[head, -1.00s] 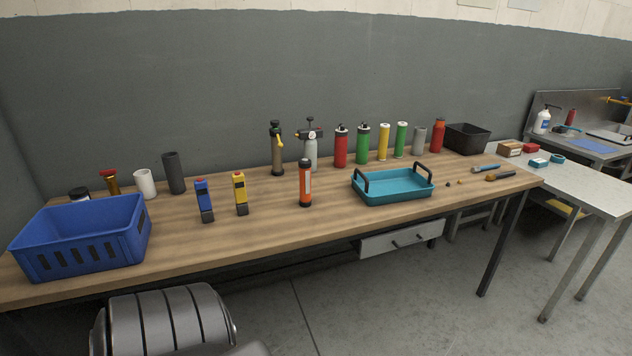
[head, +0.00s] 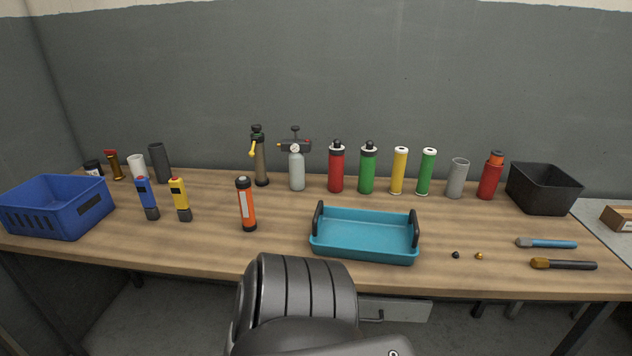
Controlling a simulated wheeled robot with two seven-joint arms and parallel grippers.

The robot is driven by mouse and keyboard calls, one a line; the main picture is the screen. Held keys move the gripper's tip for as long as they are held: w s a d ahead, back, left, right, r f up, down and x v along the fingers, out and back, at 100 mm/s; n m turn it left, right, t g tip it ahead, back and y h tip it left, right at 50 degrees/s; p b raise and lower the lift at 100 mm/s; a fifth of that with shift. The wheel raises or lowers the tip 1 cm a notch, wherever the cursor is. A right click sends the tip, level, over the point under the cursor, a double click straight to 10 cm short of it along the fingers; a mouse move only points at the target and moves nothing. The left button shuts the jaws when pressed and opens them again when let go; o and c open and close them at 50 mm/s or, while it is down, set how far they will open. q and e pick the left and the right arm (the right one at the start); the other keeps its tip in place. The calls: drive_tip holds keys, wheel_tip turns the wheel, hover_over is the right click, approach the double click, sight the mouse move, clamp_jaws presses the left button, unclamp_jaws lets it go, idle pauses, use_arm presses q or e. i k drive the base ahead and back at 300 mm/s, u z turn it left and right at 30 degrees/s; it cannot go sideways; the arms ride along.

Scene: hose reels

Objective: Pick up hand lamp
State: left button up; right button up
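The hand lamp appears to be the orange cylinder (head: 246,205) with black ends and a pale strip, standing upright near the front of the wooden workbench (head: 200,248). It stands clear, left of the teal tray, with nothing touching it. Neither gripper shows in the head view. A dark grey, ribbed rounded part at the bottom middle looks like part of my own body and hides some of the bench's front edge.
Blue (head: 148,198) and yellow (head: 180,199) upright devices stand left of the lamp. A teal tray (head: 365,251) with black handles lies to its right. Several bottles and cylinders line the back. A blue basket (head: 55,214) and black bin (head: 543,190) stand at the ends.

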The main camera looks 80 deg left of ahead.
sight(249, 224)
drive_tip(key=i, duration=0.65)
drive_tip(key=u, duration=2.15)
